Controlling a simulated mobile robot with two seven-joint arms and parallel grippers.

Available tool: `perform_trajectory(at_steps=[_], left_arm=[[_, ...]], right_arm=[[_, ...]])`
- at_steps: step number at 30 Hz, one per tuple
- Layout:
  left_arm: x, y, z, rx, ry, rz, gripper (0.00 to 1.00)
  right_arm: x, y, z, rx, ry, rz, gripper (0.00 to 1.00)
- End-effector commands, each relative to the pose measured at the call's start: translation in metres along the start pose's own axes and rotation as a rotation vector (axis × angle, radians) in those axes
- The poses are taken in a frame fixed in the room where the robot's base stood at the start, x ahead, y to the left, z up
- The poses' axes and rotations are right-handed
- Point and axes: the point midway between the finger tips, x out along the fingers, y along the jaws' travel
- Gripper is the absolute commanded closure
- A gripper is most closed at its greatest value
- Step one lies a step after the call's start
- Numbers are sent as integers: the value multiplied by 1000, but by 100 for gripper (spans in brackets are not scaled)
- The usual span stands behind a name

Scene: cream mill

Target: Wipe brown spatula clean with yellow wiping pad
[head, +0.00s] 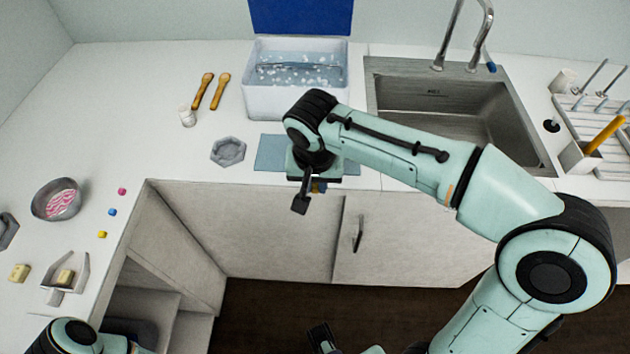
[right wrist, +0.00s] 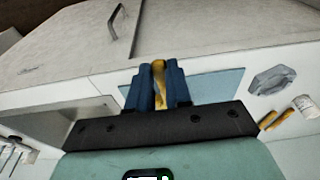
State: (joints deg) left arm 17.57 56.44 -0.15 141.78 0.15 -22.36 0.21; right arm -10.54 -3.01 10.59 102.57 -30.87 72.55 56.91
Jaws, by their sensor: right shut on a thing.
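My right gripper (head: 308,195) is over the front edge of the counter, by the blue mat. In the right wrist view its two dark blue fingers (right wrist: 159,88) are shut on a narrow yellow thing (right wrist: 159,75). Most of that thing is hidden between the fingers, so I cannot tell whether it is the pad. Two brown wooden utensils (head: 203,92) lie on the counter left of the tub; they look spatula-like. They also show in the right wrist view (right wrist: 273,120). I cannot clearly pick out the wiping pad. A dark gripper part, apparently my left gripper (head: 321,338), shows at the bottom edge; its jaws are unclear.
The blue mat (head: 268,158) lies at the counter front. A tub of water (head: 296,105) stands behind, with the sink (head: 440,95) to its right. A hexagonal grey dish (head: 228,151), white jar (head: 187,116), bowl (head: 48,210) and yellow blocks (head: 20,272) are at left.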

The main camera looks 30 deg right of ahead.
Motion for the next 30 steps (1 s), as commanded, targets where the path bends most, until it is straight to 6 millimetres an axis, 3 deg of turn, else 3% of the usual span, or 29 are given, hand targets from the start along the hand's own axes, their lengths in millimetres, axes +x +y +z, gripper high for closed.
perform_trajectory(at_steps=[5,30], left_arm=[[-3,1,0,0,1,0,57],[-49,19,-4,6,18,6,57]], right_arm=[[-3,0,0,0,-1,0,100],[-59,0,-10,1,0,-1,100]])
